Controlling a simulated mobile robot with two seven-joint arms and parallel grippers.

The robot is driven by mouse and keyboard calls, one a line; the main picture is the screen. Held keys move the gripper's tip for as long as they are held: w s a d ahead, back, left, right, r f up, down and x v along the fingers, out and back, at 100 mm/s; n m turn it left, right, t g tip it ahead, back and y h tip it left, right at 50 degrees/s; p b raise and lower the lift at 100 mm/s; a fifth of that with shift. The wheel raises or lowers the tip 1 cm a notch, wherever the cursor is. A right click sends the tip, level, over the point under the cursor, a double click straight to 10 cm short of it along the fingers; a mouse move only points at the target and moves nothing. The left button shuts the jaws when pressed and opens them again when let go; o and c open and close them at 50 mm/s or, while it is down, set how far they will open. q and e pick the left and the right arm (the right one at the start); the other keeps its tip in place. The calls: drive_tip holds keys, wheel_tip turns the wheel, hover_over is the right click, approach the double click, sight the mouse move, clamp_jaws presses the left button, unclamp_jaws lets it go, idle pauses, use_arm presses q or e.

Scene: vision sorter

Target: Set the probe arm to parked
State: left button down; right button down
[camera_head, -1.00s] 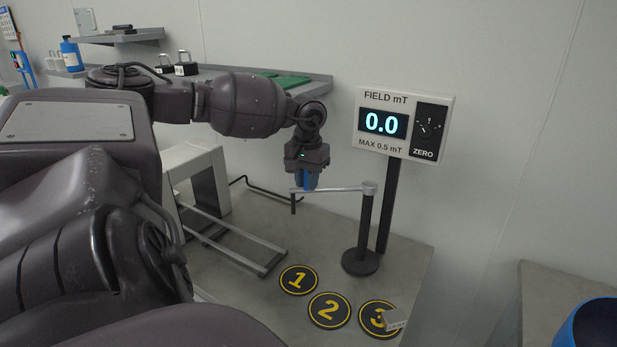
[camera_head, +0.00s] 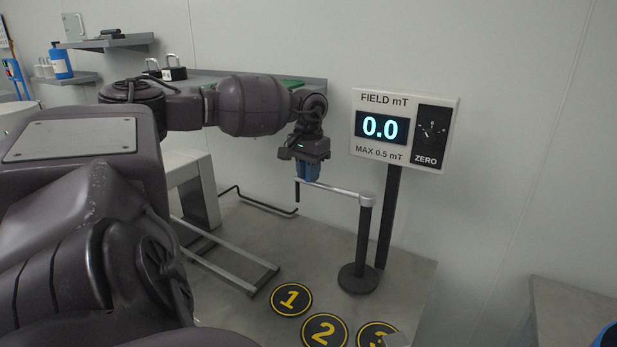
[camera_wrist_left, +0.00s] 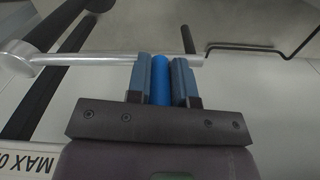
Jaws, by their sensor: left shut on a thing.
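The probe arm (camera_head: 345,190) is a silver horizontal bar on top of a black post (camera_head: 364,240) with a round base. It points left from the post, and a dark probe tip hangs at its free end. My left gripper (camera_head: 307,178) is over the bar near that end. In the left wrist view the bar (camera_wrist_left: 95,59) runs across the fingertips, and my left gripper (camera_wrist_left: 161,75) is shut on a blue handle (camera_wrist_left: 161,80) between its fingers. My right gripper is not in view.
A field display (camera_head: 403,128) reading 0.0 stands on a pole behind the post. Numbered round discs (camera_head: 291,299) lie on the table in front. A grey rail frame (camera_head: 225,258) and a bent black rod (camera_head: 262,203) lie to the left.

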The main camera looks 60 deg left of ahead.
use_arm(q)
drive_tip(key=shift+w+a+r, duration=0.15)
idle(0.4)
drive_tip(key=c, duration=1)
unclamp_jaws()
drive_tip(key=shift+w, duration=0.15)
wheel_tip(320, 180, up, 11)
drive_tip(key=shift+f, duration=0.15)
drive_tip(key=shift+f, duration=0.1)
